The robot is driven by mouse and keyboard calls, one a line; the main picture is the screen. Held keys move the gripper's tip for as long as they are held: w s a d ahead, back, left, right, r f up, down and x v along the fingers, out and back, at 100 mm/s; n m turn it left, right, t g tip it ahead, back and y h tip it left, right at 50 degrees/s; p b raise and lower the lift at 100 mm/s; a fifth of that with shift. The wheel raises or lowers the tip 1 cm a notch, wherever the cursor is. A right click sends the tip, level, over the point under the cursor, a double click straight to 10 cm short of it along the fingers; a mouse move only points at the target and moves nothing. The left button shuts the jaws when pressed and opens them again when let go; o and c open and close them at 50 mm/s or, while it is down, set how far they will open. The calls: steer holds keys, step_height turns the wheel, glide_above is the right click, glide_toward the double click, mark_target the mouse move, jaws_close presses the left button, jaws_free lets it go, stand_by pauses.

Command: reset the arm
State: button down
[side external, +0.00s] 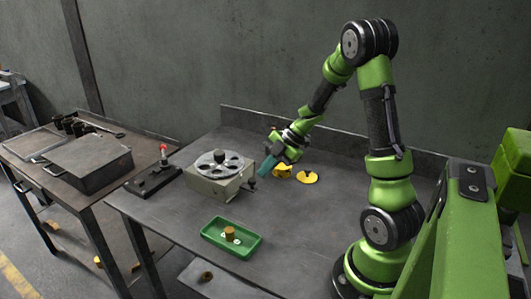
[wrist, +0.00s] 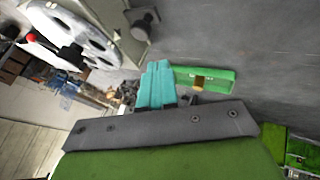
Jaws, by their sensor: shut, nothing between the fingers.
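My gripper (side external: 264,170) has teal fingers and hangs above the grey table (side external: 310,217), just right of the box with a round dial plate. In the wrist view the teal fingers (wrist: 155,82) are pressed together with nothing between them. My green arm reaches over from the right side of the table. The fingers touch no object that I can make out.
The dial box (side external: 218,180) stands close left of my gripper. A green tray (side external: 213,243) with a brass piece (side external: 229,232) lies in front. A red-knobbed lever (side external: 163,150) stands left. The table's front right is clear.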

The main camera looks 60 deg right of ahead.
steer(key=w+d+r+m+t+h, duration=0.1)
steer(key=d+r+m+t+h, duration=0.1)
steer(key=d+r+m+h, duration=0.35)
steer(key=w+d+r+m+t+h, duration=0.1)
steer(key=d+r+m+h, duration=0.1)
steer(key=r+m+h, duration=0.55)
steer(key=s+a+r+m+y, duration=0.1)
steer(key=s+a+m+y, duration=0.3)
steer(key=a, duration=0.9)
steer(key=s+a+r+m+g+y, duration=0.1)
steer(key=s+a+m+y, duration=0.2)
steer(key=a, duration=1.1)
steer(key=s+y, duration=0.3)
steer(key=s, duration=0.3)
steer(key=shift+s+r+m+g, duration=0.15)
steer(key=shift+r+m+g, duration=0.15)
steer(key=shift+m, duration=0.1)
steer(key=shift+a, duration=0.1)
